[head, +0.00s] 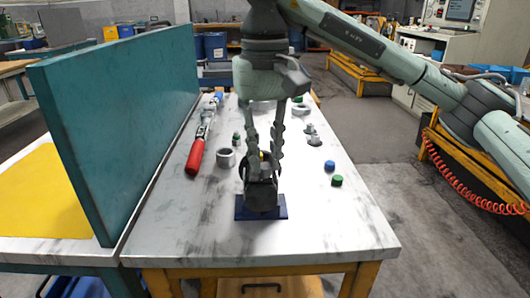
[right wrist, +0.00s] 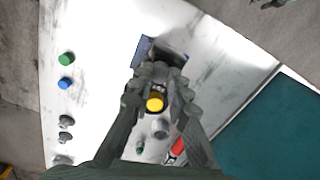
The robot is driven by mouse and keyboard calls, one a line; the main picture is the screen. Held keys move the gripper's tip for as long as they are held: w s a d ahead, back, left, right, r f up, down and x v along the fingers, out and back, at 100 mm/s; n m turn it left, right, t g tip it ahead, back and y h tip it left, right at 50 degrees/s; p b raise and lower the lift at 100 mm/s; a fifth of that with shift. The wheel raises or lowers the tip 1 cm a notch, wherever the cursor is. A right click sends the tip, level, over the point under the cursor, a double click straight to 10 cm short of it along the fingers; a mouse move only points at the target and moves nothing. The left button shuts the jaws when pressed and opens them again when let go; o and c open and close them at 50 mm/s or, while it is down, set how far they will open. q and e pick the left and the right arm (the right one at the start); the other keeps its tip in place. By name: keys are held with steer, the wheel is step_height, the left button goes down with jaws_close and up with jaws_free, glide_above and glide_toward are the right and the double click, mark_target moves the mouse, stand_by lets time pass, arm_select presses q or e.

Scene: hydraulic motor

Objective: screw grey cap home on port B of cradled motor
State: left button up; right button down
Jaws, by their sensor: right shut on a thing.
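The dark motor (head: 262,192) sits in a blue cradle (head: 276,212) near the front middle of the table. In the right wrist view the motor (right wrist: 171,56) is partly behind my fingertips. My right gripper (head: 261,168) reaches down over the motor from above. In the right wrist view its fingertips (right wrist: 163,76) are close together at the motor, shut on what I take to be the grey cap, which the fingers hide. Port B and the cap's seating cannot be seen. A yellow cap (right wrist: 155,102) shows between the fingers. My left gripper is not in view.
A red-handled tool (head: 196,155) and a grey ring (head: 226,158) lie left of the gripper. A blue cap (head: 330,166), a green cap (head: 337,181) and grey fittings (head: 314,138) stand right. A teal panel (head: 130,120) walls the left side. The table's front right is clear.

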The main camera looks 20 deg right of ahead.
steer(key=m, duration=0.4)
steer(key=shift+m, duration=0.3)
steer(key=c, duration=1.6)
jaws_free()
steer(key=shift+c, duration=0.2)
steer(key=n, duration=0.5)
steer(key=shift+n, duration=0.4)
steer(key=n, duration=0.4)
steer(key=shift+n, duration=0.3)
steer(key=shift+c, duration=0.3)
